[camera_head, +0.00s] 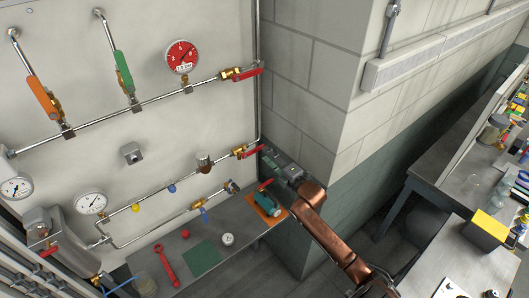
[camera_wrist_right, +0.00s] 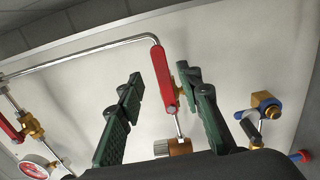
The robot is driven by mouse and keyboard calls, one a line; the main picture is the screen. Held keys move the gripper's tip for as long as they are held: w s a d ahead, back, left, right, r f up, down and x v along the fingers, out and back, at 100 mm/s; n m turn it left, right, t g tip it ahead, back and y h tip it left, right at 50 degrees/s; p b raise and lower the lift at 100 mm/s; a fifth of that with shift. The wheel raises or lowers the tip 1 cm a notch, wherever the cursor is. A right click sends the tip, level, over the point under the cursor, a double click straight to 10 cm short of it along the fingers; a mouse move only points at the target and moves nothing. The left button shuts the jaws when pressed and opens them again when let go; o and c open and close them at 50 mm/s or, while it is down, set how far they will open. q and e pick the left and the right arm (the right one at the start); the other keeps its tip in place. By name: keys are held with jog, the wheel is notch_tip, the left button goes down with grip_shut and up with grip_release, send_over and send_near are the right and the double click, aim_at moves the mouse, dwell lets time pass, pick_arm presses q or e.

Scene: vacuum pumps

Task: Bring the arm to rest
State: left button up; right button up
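My right arm, copper-coloured, comes in from the bottom right of the head view. Its grey-green gripper (camera_head: 276,163) is by the wall corner, just right of the panel's lower red-handled valve (camera_head: 247,152). In the right wrist view the two green fingers (camera_wrist_right: 163,80) are spread apart, with a gap on each side of a red valve handle (camera_wrist_right: 163,75). Nothing is held. The handle appears between or beyond the fingers, and I cannot tell how far it is from them. My left gripper is not in view.
The panel carries pipes, a red gauge (camera_head: 181,56), an orange handle (camera_head: 42,97) and a green handle (camera_head: 123,72). Below, a bench holds a red wrench (camera_head: 166,265), a green mat (camera_head: 201,258) and a teal pump (camera_head: 267,204). A wall corner (camera_head: 345,120) stands right of the gripper.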

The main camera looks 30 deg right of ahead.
jog(key=shift+s, duration=0.8)
